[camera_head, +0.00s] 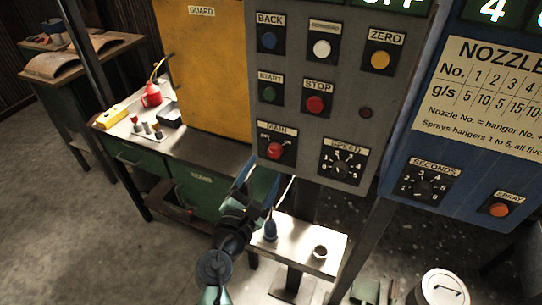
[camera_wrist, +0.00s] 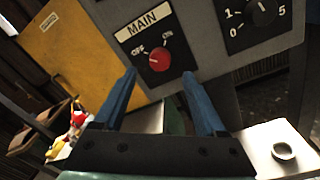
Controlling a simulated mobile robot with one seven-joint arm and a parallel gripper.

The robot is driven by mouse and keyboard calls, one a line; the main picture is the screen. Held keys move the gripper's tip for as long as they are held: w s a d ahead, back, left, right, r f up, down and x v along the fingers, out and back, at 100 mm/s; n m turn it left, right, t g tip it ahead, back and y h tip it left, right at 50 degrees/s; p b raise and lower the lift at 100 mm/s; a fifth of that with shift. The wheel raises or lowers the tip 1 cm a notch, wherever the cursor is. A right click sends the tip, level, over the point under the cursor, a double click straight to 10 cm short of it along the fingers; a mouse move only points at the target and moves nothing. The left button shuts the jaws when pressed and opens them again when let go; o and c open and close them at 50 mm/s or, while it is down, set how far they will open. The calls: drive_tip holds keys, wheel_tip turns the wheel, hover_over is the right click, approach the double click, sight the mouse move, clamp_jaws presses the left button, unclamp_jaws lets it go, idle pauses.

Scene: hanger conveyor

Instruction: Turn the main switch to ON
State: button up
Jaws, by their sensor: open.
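The main switch is a red round knob (camera_head: 274,150) on a black plate labelled MAIN, low on the grey control panel (camera_head: 346,100). In the wrist view the knob (camera_wrist: 159,59) shows between the words OFF and ON, and its pale mark appears to point left towards OFF. My gripper (camera_head: 262,184) is just below the MAIN plate. In the wrist view its two blue fingers (camera_wrist: 159,75) are spread apart with nothing between them. The knob lies beyond the fingertips, roughly centred between them, and no contact shows.
The speed dial (camera_head: 342,165) sits right of the switch, with the STOP button (camera_head: 316,104) above. A small pale stand (camera_head: 300,236) below holds a dark blue-handled tool and a cup (camera_head: 320,252). The yellow guard (camera_head: 207,70) is to the left, the blue spray panel (camera_head: 455,180) to the right.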

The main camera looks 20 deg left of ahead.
sight(273, 154)
drive_tip(key=shift+w, duration=2.65)
drive_tip(key=shift+c, duration=0.2)
clamp_jaws()
